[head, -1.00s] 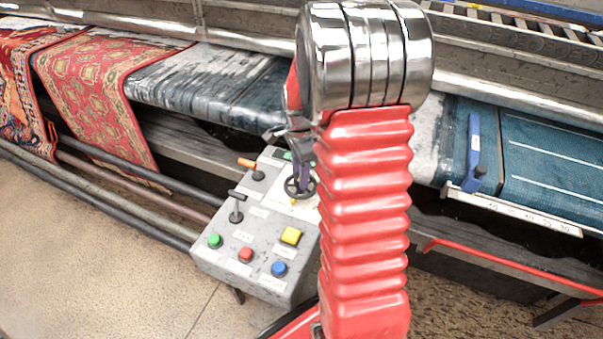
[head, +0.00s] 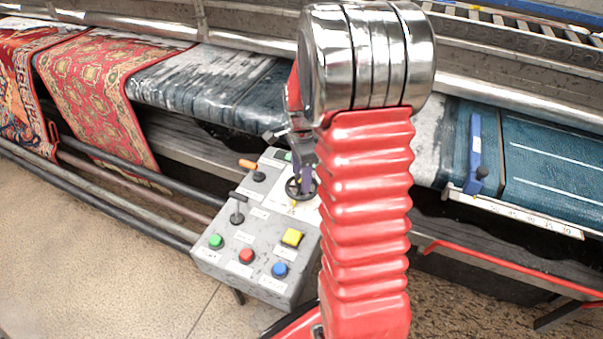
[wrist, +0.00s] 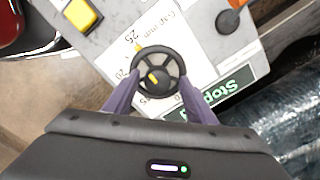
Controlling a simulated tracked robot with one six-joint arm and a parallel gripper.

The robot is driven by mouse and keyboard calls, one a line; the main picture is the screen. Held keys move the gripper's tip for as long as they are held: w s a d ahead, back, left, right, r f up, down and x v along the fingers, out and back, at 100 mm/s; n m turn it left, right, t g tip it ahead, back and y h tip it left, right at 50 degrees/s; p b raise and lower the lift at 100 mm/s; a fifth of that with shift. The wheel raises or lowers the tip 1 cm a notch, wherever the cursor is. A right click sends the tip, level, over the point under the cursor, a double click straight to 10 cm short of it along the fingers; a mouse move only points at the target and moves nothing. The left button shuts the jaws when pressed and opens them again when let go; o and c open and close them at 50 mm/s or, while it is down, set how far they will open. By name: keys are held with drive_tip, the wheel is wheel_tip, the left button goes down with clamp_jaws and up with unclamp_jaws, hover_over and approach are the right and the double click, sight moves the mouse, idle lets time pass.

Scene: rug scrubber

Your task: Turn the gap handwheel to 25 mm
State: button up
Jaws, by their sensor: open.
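The gap handwheel (wrist: 158,75) is a small dark spoked wheel on a white label plate. It also shows in the head view (head: 300,188), partly behind a purple finger. A yellow mark (wrist: 153,78) is on its hub. Another yellow mark (wrist: 138,47) shows just outside the rim by the printed number 25 (wrist: 136,37); 20 is printed lower on the same side. My gripper (wrist: 160,80) is open. Its two purple fingers stand on opposite sides of the wheel, close to the rim; whether they touch it I cannot tell. Part of the scale is hidden by the wheel and fingers.
The grey control box (head: 225,255) carries green, red and blue buttons, a yellow square button (head: 292,237) and levers near the wheel. A green Stop label (wrist: 237,85) lies beside the right finger. Rugs and rollers lie behind.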

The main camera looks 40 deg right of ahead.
wheel_tip(320, 180, up, 14)
drive_tip(key=shift+f, duration=0.15)
idle(0.6)
idle(0.5)
drive_tip(key=s+a+r+n+t, duration=0.2)
drive_tip(key=s+a+r+n, duration=0.1)
drive_tip(key=s+a+n, duration=0.5)
drive_tip(key=s+a+r+n+t, duration=0.3)
drive_tip(key=s+a+n, duration=0.6)
drive_tip(key=a+n, duration=0.4)
drive_tip(key=shift+a+r+t, duration=0.25)
drive_tip(key=shift+a+t, duration=0.05)
drive_tip(key=shift+a, duration=0.3)
